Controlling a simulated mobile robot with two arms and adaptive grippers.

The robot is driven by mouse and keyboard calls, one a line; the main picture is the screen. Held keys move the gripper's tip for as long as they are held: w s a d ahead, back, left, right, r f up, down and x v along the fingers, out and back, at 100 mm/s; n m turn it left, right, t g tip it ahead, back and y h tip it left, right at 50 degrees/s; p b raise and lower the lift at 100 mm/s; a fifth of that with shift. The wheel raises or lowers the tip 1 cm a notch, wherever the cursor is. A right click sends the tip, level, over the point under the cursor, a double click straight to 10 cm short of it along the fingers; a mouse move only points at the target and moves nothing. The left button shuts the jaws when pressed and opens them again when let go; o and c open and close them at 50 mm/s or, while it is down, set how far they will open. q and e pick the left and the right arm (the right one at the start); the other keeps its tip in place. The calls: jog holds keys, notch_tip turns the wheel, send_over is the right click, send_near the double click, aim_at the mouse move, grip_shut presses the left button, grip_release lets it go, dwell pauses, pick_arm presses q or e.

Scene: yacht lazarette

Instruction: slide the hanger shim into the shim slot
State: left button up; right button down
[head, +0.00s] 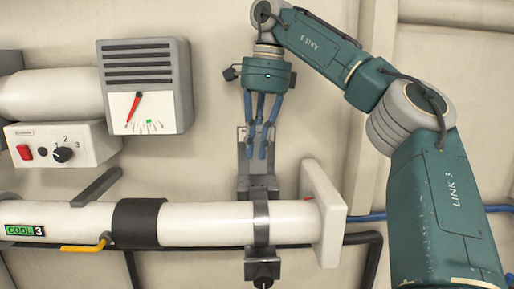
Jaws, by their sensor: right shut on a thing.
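My right gripper (257,146) points down in front of the wall, with its blue fingers drawn together. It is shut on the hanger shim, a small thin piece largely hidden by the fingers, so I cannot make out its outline. Directly behind and below the fingertips is a grey upright metal hanger bracket (243,172). Below it a dark grey block (258,188) sits on top of the pipe strap (261,222). The shim slot seems to be at this block, but its opening is too small to tell. I cannot tell whether the shim touches it. My left gripper is not in view.
A white pipe (205,223) with a black band (137,223) runs across below. A pale end plate (325,213) stands right of the bracket. A gauge box (146,86) and a switch box (62,144) are on the left. A dark knob (263,275) hangs under the strap.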

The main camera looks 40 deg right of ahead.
aim_at(257, 173)
jog(key=shift+w+d+f, duration=0.15)
jog(key=shift+w+f, duration=0.05)
jog(key=shift+f, duration=0.05)
jog(key=shift+f+b, duration=1)
jog(key=shift+f, duration=0.4)
jog(key=shift+p, duration=0.6)
jog(key=shift+f+b, duration=1.9)
jog(key=shift+f, duration=0.65)
jog(key=c, duration=1.7)
grip_release()
jog(key=shift+s+r, duration=0.1)
jog(key=shift+s, duration=0.05)
jog(key=shift+o, duration=0.2)
